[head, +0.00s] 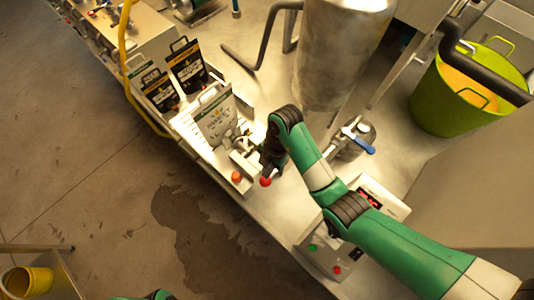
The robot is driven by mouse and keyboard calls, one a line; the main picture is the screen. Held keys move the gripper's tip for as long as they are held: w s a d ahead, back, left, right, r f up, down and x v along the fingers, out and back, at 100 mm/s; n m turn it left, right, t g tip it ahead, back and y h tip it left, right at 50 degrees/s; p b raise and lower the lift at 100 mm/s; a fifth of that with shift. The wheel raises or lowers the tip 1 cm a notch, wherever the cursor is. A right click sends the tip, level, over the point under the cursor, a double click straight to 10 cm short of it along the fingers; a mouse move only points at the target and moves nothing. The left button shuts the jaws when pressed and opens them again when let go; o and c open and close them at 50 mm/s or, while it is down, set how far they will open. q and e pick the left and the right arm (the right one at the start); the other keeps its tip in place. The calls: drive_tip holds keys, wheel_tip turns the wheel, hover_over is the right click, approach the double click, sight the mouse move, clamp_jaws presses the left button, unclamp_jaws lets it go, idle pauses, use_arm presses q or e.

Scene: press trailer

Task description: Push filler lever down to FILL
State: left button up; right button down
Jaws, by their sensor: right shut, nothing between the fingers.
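The filler stands on the steel bench, with a white box and a small metal mechanism (243,160) at its front. A red ball knob (265,182), which looks like the end of the filler lever, shows right below my right gripper. An orange-red knob (236,177) sits a little to its left. My right gripper (266,166) is shut and empty, pointing down right beside the red knob. I cannot tell if it touches the knob. The wrist hides part of the mechanism, and the lever's shaft and any FILL mark cannot be made out. My left gripper is not in view.
Labelled pouches (215,118) stand in a rack left of the mechanism. A steel tank (338,50) rises behind. A control box (330,258) with green and red buttons lies under my right arm. A blue-handled valve (358,141) and lime tub (468,90) are right.

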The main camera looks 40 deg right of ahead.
wheel_tip(320, 180, up, 6)
drive_tip(key=p, duration=0.5)
drive_tip(key=shift+r, duration=0.2)
